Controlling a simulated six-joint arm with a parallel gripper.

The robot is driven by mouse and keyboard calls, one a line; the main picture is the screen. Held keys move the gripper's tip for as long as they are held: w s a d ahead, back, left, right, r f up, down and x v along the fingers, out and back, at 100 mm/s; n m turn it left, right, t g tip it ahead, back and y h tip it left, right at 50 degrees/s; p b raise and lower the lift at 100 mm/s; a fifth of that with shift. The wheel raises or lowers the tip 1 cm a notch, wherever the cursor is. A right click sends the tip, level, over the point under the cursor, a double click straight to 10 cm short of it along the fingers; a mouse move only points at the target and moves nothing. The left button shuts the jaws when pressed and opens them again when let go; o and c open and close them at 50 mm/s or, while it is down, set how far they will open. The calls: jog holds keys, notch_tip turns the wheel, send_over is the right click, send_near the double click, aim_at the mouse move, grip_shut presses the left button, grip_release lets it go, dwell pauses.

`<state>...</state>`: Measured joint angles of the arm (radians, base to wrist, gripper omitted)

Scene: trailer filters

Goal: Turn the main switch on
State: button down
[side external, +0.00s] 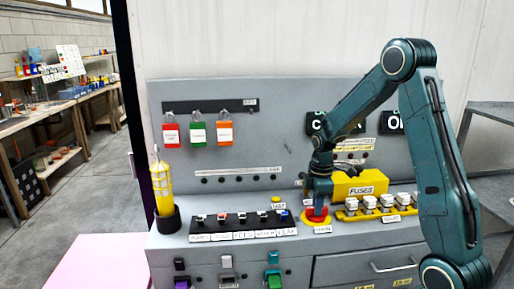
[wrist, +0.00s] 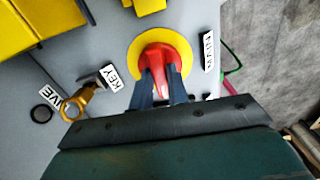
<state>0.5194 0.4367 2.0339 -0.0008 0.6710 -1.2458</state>
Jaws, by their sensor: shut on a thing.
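The main switch is a red knob on a round yellow plate on the grey panel. In the wrist view the red knob (wrist: 158,58) sits between the two dark fingers of my gripper (wrist: 160,92), which are shut on it. The yellow plate (wrist: 185,45) shows around the knob. In the side external view my gripper (side external: 318,205) points down onto the red knob (side external: 317,214), whose top is partly hidden by the fingers. The exact angle of the knob is hard to tell.
A brass key (wrist: 78,103) stands beside the switch by a KEY label. A yellow FUSES box (side external: 360,187) and a row of fuses (side external: 385,206) are right of the switch. A black switch strip (side external: 240,224) and a yellow lamp (side external: 160,187) are left. Tags (side external: 197,133) hang behind.

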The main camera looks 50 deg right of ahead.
jog(key=m, duration=0.8)
jog(key=shift+m, duration=0.4)
jog(key=m, duration=0.4)
jog(key=shift+m, duration=2.3)
jog(key=c, duration=1.4)
grip_release()
jog(key=shift+o, duration=0.2)
jog(key=shift+r, duration=0.15)
